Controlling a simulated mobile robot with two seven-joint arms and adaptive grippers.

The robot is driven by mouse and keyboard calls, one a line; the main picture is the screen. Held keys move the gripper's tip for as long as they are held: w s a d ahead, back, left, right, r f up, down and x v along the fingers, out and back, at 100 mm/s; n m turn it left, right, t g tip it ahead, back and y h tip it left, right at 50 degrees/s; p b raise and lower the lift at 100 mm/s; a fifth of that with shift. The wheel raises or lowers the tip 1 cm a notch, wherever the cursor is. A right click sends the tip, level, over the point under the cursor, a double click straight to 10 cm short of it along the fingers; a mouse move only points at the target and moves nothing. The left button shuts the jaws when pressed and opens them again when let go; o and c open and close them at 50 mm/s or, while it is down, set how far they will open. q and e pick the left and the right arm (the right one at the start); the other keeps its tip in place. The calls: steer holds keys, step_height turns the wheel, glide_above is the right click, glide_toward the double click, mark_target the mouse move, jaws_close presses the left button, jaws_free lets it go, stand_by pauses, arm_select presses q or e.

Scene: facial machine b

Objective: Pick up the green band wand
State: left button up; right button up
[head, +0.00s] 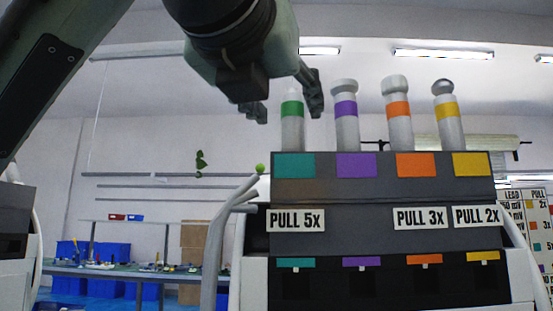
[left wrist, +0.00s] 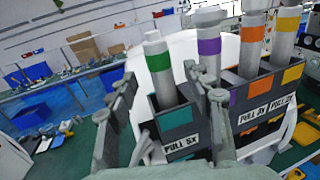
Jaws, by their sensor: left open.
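The green band wand (head: 292,134) stands upright in the leftmost slot of a grey machine, with its green band and pale tip above the rim. My left gripper (head: 288,112) comes down from above, open, with one finger on each side of the wand's upper part in the head view. In the left wrist view, the wand (left wrist: 163,84) shows between the two spread fingers (left wrist: 160,74). I see no finger touching it, and its depth between them is hard to judge. My right gripper is not in view.
Purple (head: 346,129), orange (head: 398,128) and yellow (head: 448,125) band wands stand in slots to the right, the purple one closest. The grey machine (head: 350,240) carries "PULL" labels. A curved pale tube (head: 216,250) rises at its left. A table with blue bins (head: 108,252) is behind.

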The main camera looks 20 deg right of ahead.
mark_target(289, 116)
arm_select(q)
steer(key=x, duration=0.5)
steer(key=shift+f+p, duration=0.1)
steer(key=shift+p, duration=0.3)
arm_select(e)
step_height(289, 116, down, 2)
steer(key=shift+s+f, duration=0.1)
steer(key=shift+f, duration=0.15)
arm_select(q)
steer(key=shift+a, duration=0.1)
jaws_close()
